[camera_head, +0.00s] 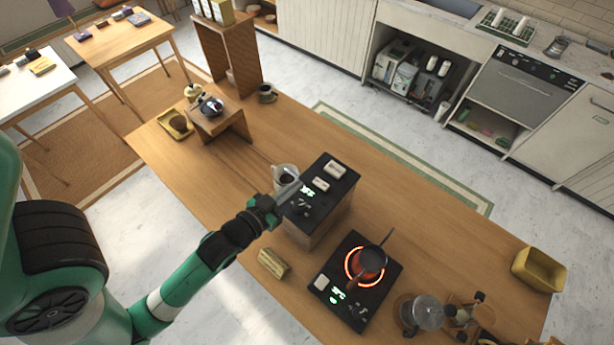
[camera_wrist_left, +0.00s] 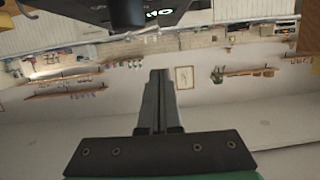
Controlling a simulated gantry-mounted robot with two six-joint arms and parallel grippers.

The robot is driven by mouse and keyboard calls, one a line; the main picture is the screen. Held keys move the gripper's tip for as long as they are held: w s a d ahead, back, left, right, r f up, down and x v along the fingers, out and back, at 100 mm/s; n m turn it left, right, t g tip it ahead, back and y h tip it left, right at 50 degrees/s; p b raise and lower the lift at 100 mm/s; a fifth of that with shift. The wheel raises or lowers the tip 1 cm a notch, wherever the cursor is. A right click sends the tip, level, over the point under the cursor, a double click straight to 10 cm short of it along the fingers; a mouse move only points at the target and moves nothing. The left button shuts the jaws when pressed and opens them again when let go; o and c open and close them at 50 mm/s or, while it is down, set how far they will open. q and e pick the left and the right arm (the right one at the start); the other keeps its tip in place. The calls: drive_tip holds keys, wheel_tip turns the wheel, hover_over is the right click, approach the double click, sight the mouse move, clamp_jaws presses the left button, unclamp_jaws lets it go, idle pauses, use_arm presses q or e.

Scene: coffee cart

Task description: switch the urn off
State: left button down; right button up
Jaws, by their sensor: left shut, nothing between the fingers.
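A tall box (camera_head: 326,213) with wooden sides and a black top stands mid-table in the head view. It may be the urn, but I cannot tell for sure. Its top carries a green lit display (camera_head: 307,189), pale rectangular pieces (camera_head: 335,169) and small dark controls. My left gripper (camera_head: 291,188) is shut and empty at the left edge of this box; contact cannot be told. In the left wrist view the closed fingers (camera_wrist_left: 158,76) point toward the far wall, and a dark panel (camera_wrist_left: 175,17) with green lit marks shows at the top. My right gripper is out of view.
A black hot plate (camera_head: 339,304) with a glowing red ring carries a dark pot (camera_head: 371,261). A pale jug (camera_head: 285,175) stands close behind my gripper. A striped block (camera_head: 273,263), a glass vessel (camera_head: 424,312) and a yellow bin (camera_head: 538,270) are nearby.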

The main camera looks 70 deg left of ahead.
use_arm(q)
drive_tip(key=v, duration=0.3)
drive_tip(key=shift+s+r, duration=0.1)
drive_tip(key=shift+s, duration=0.1)
idle(0.3)
drive_tip(key=shift+d, duration=0.15)
drive_tip(key=w+d+r+t, duration=0.25)
drive_tip(key=w+r, duration=0.25)
drive_tip(key=r, duration=0.3)
drive_tip(key=w+d+r+m+t+h, duration=0.1)
drive_tip(key=w+r+t, duration=0.25)
drive_tip(key=r, duration=0.45)
drive_tip(key=w+d+r+t, duration=0.1)
drive_tip(key=w+r+t, duration=0.1)
drive_tip(key=w+r, duration=0.4)
drive_tip(key=d+r+m+t+h+p, duration=0.1)
drive_tip(key=d+r+t+h+p, duration=0.1)
drive_tip(key=r, duration=1.2)
drive_tip(key=s+d+r+m+t+h+p, duration=0.1)
drive_tip(key=r+p, duration=0.5)
drive_tip(key=r, duration=0.8)
drive_tip(key=s+d+r+m+t+h+p, duration=0.1)
drive_tip(key=d+r+h+p, duration=0.3)
drive_tip(key=r, duration=1)
drive_tip(key=d+m+t+h, duration=0.1)
drive_tip(key=d, duration=0.2)
drive_tip(key=shift+r+m+t, duration=0.2)
drive_tip(key=shift+m+t, duration=0.2)
